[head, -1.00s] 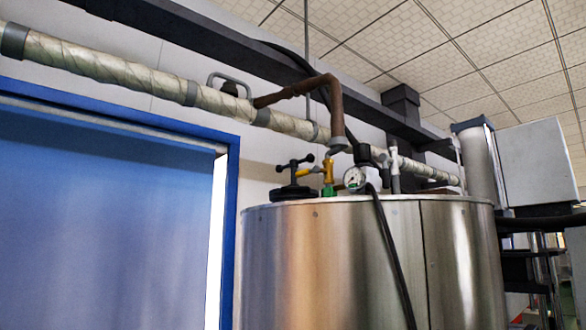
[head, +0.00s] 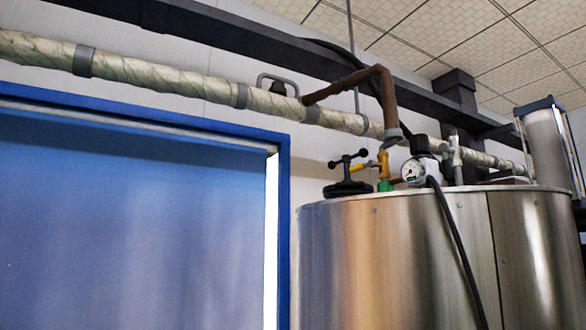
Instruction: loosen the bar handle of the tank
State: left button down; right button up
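The tank (head: 400,265) is a large shiny steel cylinder in the right half of the head view; its lower part is out of frame. On its top, near the left edge, a black bar handle (head: 349,157) with round knobs stands on a short stem above a dark round lid (head: 348,189). Neither of my grippers is in view, and nothing touches the bar handle.
Beside the handle are a yellow and green valve (head: 384,172), a round gauge (head: 413,172) and a black cable (head: 458,245) hanging down the tank's front. A wrapped pipe (head: 170,80) runs along the wall above. A blue shutter door (head: 130,220) is at left.

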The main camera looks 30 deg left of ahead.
aim_at(347, 159)
jog(key=u, duration=1.7)
jog(key=i, duration=3.25)
jog(key=z, duration=1.35)
jog(key=i, duration=0.3)
jog(key=z, duration=2.15)
